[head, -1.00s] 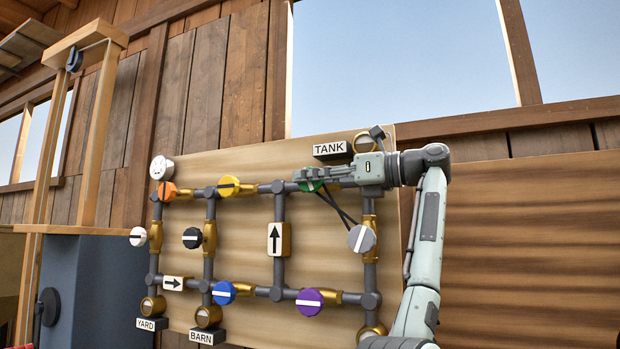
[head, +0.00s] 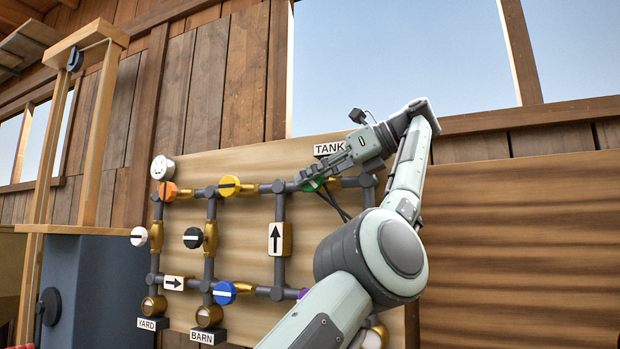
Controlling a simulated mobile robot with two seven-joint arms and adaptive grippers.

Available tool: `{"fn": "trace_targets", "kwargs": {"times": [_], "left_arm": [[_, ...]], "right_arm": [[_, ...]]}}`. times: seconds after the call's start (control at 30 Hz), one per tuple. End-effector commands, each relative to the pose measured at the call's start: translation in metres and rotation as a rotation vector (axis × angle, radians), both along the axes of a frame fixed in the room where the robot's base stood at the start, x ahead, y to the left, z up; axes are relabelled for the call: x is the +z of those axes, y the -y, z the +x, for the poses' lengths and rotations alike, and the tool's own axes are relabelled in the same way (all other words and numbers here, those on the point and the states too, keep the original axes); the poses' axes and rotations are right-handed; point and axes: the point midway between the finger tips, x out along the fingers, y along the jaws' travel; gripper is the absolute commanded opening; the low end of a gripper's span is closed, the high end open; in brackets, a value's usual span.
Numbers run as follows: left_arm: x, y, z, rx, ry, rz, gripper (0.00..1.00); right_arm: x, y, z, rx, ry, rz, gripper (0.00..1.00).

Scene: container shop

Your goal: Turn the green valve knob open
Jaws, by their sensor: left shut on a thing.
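The green valve knob (head: 314,186) is on the top pipe of the board, just below the TANK label (head: 329,149). Only part of its green face shows, because the fingers cover the rest. My left gripper (head: 308,181) is shut on the green knob. Its body slants up and to the right from the knob. The knob's pointer line is hidden, so I cannot tell its angle.
The pipe board (head: 245,215) also carries an orange knob (head: 167,191), a yellow knob (head: 229,187), a black knob (head: 193,238), a blue knob (head: 223,293) and a gauge (head: 162,168). My arm covers the board's lower right.

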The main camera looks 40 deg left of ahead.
Motion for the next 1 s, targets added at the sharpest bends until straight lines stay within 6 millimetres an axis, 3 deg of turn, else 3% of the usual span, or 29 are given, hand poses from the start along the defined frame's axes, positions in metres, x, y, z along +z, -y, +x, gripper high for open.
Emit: {"fn": "trace_targets", "kwargs": {"times": [0.1,0.57,1.0], "left_arm": [[0.0002,0.0000,-0.0001,0.000,0.001,0.001,0.24],[-0.0020,-0.0012,0.0013,0.003,-0.013,0.041,0.24],[-0.0018,0.0000,0.0002,0.005,-0.103,0.319,0.24]], "right_arm": [[0.0000,-0.0001,0.0001,0.000,0.000,0.000,0.40],[-0.0004,-0.0058,-0.0004,-0.004,0.001,0.009,0.40],[-0.0002,-0.0042,0.0003,-0.004,0.001,0.007,0.40]]}}
